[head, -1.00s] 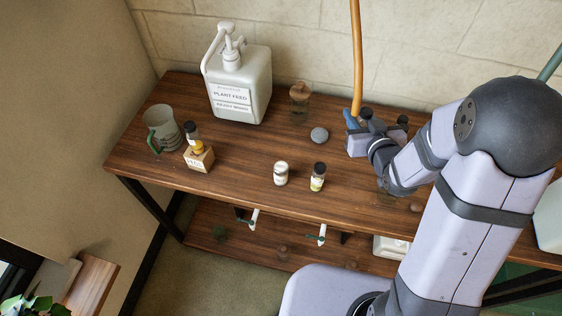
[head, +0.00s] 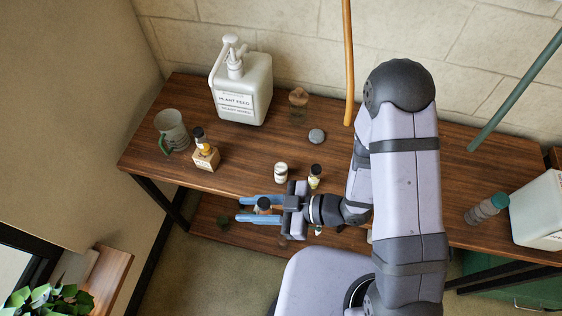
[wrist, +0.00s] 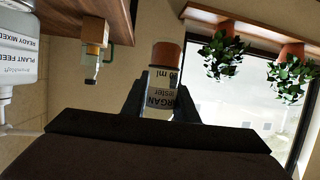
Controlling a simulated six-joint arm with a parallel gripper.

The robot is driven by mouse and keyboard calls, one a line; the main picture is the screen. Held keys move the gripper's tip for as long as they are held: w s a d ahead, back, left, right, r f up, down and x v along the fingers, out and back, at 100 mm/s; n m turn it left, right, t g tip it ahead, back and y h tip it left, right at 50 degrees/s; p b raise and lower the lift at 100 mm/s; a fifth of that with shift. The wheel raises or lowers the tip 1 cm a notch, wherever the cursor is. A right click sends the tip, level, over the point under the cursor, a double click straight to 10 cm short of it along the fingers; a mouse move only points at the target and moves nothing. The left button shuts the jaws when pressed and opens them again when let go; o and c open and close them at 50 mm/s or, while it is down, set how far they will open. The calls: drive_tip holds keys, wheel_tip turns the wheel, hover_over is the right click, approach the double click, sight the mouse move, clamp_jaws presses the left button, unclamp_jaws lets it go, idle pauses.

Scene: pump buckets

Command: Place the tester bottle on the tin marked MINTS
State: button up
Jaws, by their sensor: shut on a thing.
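My gripper (head: 260,209) is shut on the tester bottle (head: 264,206), in front of the shelf's front edge. The bottle shows larger in the wrist view, with a white label (wrist: 160,104) reading partly "ARGAN" and "tester", and a copper-brown end (wrist: 166,55). I cannot tell whether it is upright. No lettering reading MINTS is legible. A small square tan block (head: 206,158) with a printed front carries an amber, dark-capped bottle (head: 201,139). A short whitish container (head: 281,173) stands nearer the gripper, beside a dark-capped bottle (head: 315,177).
The wooden shelf (head: 240,165) also holds a grey-green mug (head: 171,130), a large PLANT FEED pump container (head: 241,92), a cork-topped glass jar (head: 298,103) and a grey stone (head: 317,136). A lower shelf (head: 205,228) lies beneath. Shelf surface between block and stone is clear.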

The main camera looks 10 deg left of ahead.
drive_tip(key=shift+n+g, duration=0.3)
drive_tip(key=shift+g, duration=0.1)
drive_tip(key=w+b, duration=0.4)
drive_tip(key=b, duration=0.8)
drive_tip(key=shift+w, duration=0.15)
drive_tip(key=shift+b, duration=0.4)
drive_tip(key=p, duration=0.2)
hover_over(280, 168)
drive_tip(key=s+a, duration=0.3)
drive_tip(key=s, duration=0.1)
drive_tip(key=shift+a+r, duration=0.2)
drive_tip(key=w, duration=0.1)
drive_tip(key=w+f, duration=0.1)
drive_tip(key=w, duration=0.1)
drive_tip(key=shift+w+f+p, duration=0.3)
drive_tip(key=shift+w+p, duration=0.1)
